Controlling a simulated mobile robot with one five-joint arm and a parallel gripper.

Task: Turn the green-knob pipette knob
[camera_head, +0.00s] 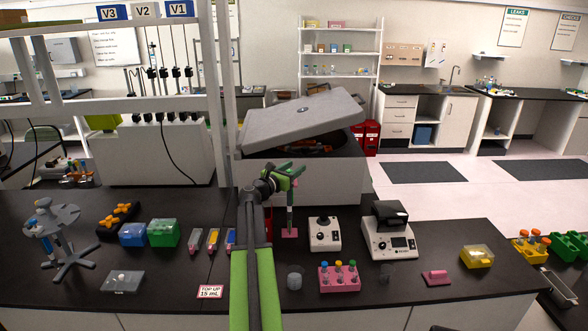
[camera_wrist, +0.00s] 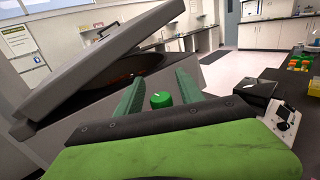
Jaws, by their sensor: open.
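A slim pipette (camera_head: 290,220) stands upright on a small pink base on the black bench in the head view. Its green knob (camera_wrist: 161,99) shows in the wrist view, between the two green fingers of my gripper (camera_wrist: 160,80). The fingers are spread, with a gap on each side of the knob. In the head view my gripper (camera_head: 291,172) is right at the top of the pipette and hides its knob. I cannot tell the exact height of the fingers against the knob.
A large grey machine with a tilted lid (camera_head: 305,118) stands just behind. A white device with a black knob (camera_head: 323,234) and a white instrument (camera_head: 389,236) are to the right. A pink tube rack (camera_head: 339,281) and a clear cup (camera_head: 295,281) stand in front.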

